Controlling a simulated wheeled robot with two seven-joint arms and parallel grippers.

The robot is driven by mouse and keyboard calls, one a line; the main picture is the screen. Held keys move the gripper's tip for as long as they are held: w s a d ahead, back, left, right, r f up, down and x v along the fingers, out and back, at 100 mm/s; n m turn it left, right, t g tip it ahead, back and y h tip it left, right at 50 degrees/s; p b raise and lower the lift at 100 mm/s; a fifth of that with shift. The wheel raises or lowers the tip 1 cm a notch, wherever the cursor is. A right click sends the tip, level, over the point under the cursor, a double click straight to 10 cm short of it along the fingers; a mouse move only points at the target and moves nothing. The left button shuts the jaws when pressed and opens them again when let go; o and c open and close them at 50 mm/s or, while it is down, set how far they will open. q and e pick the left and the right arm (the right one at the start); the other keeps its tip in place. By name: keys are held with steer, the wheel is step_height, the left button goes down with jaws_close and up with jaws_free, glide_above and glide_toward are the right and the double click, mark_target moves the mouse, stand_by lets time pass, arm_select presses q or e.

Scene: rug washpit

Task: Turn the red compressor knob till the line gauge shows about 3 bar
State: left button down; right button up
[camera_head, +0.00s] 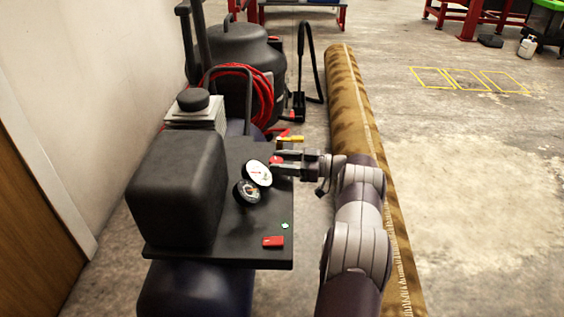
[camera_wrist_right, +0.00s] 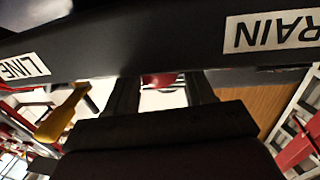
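The red compressor knob (camera_head: 275,160) is at the right edge of the compressor's black top panel (camera_head: 222,258), partly hidden by my right gripper (camera_head: 280,168). In the right wrist view the red knob (camera_wrist_right: 158,80) shows between the two spread fingers (camera_wrist_right: 163,92); I cannot tell whether they touch it. A white-faced gauge (camera_head: 258,173) and a dark-faced gauge (camera_head: 247,192) stand beside the knob; their readings are too small to read. A LINE label (camera_wrist_right: 22,69) and a partly cut DRAIN label (camera_wrist_right: 272,32) show in the wrist view. My left gripper is out of view.
A yellow-handled valve (camera_head: 290,139) sits just beyond the gripper. A red switch (camera_head: 273,241) and small green light (camera_head: 285,226) are nearer. A rolled rug (camera_head: 345,100) lies right of the compressor, under my arm. A black tank with red hose (camera_head: 262,95) stands behind.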

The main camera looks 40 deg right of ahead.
steer(key=shift+s+d+r, duration=0.1)
steer(key=shift+s+d, duration=0.1)
steer(key=p+v, duration=0.5)
steer(key=v, duration=0.7)
